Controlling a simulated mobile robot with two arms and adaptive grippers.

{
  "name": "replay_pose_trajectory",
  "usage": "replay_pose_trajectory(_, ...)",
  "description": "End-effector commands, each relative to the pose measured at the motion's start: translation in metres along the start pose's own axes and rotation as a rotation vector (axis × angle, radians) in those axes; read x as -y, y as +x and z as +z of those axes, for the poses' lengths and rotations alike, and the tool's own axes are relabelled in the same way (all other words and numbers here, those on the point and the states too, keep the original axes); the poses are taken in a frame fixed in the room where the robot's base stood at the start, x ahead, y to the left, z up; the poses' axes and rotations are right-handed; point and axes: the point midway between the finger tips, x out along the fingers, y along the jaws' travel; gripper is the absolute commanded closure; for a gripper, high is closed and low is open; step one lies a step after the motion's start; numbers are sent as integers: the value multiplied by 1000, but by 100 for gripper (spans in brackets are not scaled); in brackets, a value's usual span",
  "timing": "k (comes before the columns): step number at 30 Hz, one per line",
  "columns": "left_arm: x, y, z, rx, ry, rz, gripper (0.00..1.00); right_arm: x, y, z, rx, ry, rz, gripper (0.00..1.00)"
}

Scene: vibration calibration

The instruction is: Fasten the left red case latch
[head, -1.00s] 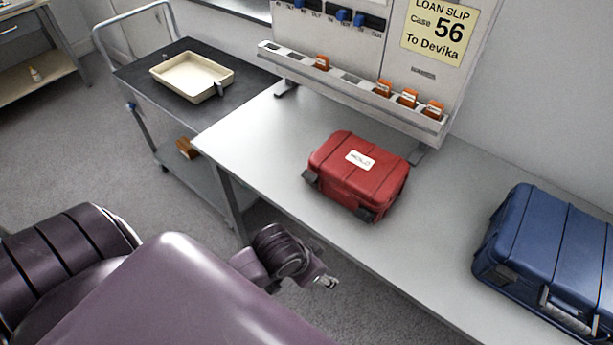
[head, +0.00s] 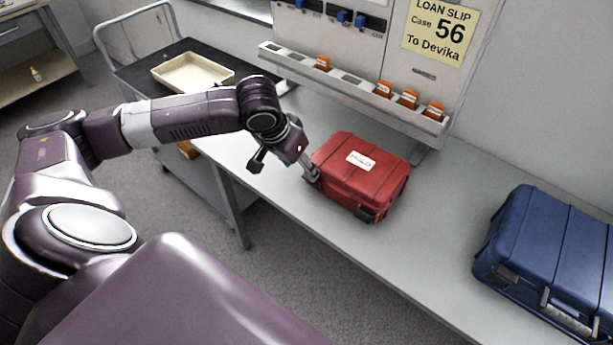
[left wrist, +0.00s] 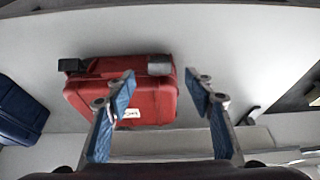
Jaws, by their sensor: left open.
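The red case (head: 360,176) sits closed on the grey table, a white label on its lid. Its left latch (head: 313,179) is a dark piece at the front left corner, partly covered by my gripper; the right latch (head: 366,214) sticks out at the front. In the left wrist view the red case (left wrist: 110,95) appears turned around, with the left latch (left wrist: 160,65) grey and the right latch (left wrist: 72,65) dark. My left gripper (left wrist: 160,76) is open, its blue-padded fingertips on either side of the left latch in that picture. Contact cannot be told. My right gripper is not in view.
A blue case (head: 545,255) stands at the right of the table (head: 430,240). Behind the red case is a rack (head: 350,85) with orange-capped items, under a board with a loan slip. A cart with a beige tray (head: 190,72) stands at the left. The table between the cases is clear.

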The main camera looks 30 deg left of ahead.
Motion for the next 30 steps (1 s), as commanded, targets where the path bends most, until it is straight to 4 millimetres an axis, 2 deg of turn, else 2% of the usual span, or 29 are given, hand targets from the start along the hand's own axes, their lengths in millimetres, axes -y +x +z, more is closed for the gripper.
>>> replay_pose_trajectory(9, -2, 48, 1, 2, 2, 2, 51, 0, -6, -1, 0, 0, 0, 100)
replay_pose_trajectory(15, -1, 69, 1, 1, 4, 1, 51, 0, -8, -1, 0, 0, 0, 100)
replay_pose_trajectory(25, -1, 74, 1, -1, 5, 1, 51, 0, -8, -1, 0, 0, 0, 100)
replay_pose_trajectory(30, -1, 74, 1, -1, 5, 1, 70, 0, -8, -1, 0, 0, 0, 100)
